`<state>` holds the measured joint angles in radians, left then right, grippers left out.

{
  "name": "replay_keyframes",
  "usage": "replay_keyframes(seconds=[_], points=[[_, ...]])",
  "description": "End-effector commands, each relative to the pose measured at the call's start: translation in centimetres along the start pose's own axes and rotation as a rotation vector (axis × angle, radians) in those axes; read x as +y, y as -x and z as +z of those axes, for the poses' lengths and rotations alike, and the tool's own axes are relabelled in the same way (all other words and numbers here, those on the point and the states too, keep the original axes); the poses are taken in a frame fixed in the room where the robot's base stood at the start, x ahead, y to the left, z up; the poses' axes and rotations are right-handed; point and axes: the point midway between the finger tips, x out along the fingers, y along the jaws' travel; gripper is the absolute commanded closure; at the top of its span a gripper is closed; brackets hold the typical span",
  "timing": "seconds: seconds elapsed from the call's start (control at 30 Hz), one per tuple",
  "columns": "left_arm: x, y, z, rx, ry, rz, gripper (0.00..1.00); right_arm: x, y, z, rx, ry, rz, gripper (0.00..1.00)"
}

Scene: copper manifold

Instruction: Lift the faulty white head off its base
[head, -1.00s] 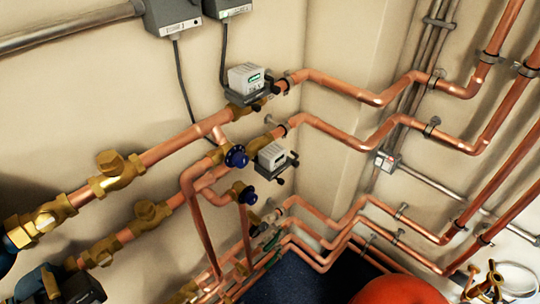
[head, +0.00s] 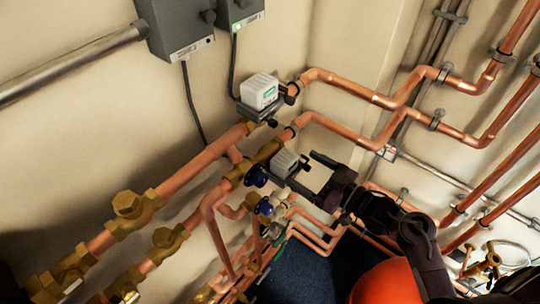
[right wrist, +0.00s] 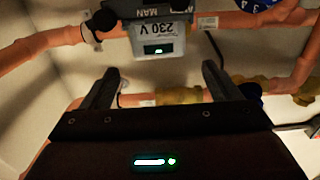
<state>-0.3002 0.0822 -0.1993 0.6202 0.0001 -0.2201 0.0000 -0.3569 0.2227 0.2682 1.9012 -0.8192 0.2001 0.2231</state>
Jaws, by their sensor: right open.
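Two white heads sit on dark bases on the copper pipes in the head view: an upper one (head: 260,92) and a lower one (head: 285,162). I cannot tell from the head view which is faulty. My right gripper (head: 311,176) is open and empty just right of the lower head, its fingers pointing at it. My left gripper is not in view.
Copper pipes (head: 350,92) run close around both heads. Grey wall boxes (head: 176,30) with hanging cables are at the upper left. An orange rounded object (head: 385,284) is at the bottom.

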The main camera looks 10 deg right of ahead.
Motion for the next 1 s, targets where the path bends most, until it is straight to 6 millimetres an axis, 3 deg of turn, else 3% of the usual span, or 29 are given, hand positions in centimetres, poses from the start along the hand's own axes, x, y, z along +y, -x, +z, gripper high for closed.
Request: replay_keyframes(seconds=[0.5, 0.83, 1.0], points=[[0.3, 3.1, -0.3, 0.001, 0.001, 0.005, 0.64, 0.0, -6.7, 0.1, 0.002, -0.001, 0.002, 0.16], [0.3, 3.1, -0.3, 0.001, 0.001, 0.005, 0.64, 0.0, -7.5, 0.5, -0.001, 0.001, 0.002, 0.16], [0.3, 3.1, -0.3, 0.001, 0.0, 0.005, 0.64, 0.0, -7.4, 0.5, -0.001, 0.001, 0.002, 0.37]])
